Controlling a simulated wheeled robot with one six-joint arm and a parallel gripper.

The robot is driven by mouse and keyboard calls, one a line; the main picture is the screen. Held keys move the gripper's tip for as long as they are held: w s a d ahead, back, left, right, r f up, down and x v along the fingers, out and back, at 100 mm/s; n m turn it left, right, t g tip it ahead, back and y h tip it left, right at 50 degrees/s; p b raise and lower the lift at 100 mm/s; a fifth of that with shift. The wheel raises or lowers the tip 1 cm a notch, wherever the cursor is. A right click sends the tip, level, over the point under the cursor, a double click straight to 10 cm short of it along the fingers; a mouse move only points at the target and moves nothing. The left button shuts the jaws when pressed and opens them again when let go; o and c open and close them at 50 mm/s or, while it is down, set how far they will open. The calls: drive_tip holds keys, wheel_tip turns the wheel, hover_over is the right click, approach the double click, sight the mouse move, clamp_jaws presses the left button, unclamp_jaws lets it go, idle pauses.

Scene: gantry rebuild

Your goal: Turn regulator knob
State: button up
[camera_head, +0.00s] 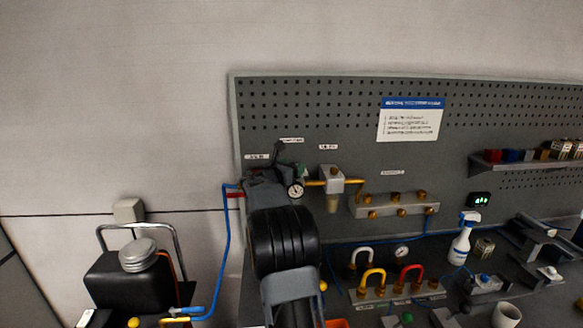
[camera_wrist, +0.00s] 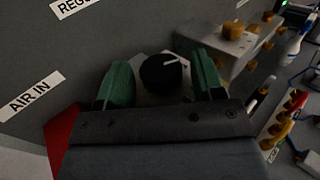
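In the wrist view the black round regulator knob (camera_wrist: 160,74) with a white pointer mark sits between the two green fingertips of my gripper (camera_wrist: 163,80). The gripper is open, one finger on each side of the knob, with a small gap showing on the right. Whether the left finger touches it I cannot tell. The white mark points to the right and slightly up. In the head view my gripper (camera_head: 272,172) is at the left part of the pegboard, and my arm hides the knob. A round pressure gauge (camera_head: 295,190) shows just right of it.
A filter unit (camera_head: 330,180) and a manifold with brass fittings (camera_head: 395,205) are right of the gripper. A spray bottle (camera_head: 463,240) and coloured shackle-shaped handles stand on the bench.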

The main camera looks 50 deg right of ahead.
drive_tip(key=c, duration=0.7)
drive_tip(key=shift+c, duration=0.2)
drive_tip(key=shift+s+f+b, duration=0.1)
drive_tip(key=shift+b, duration=0.4)
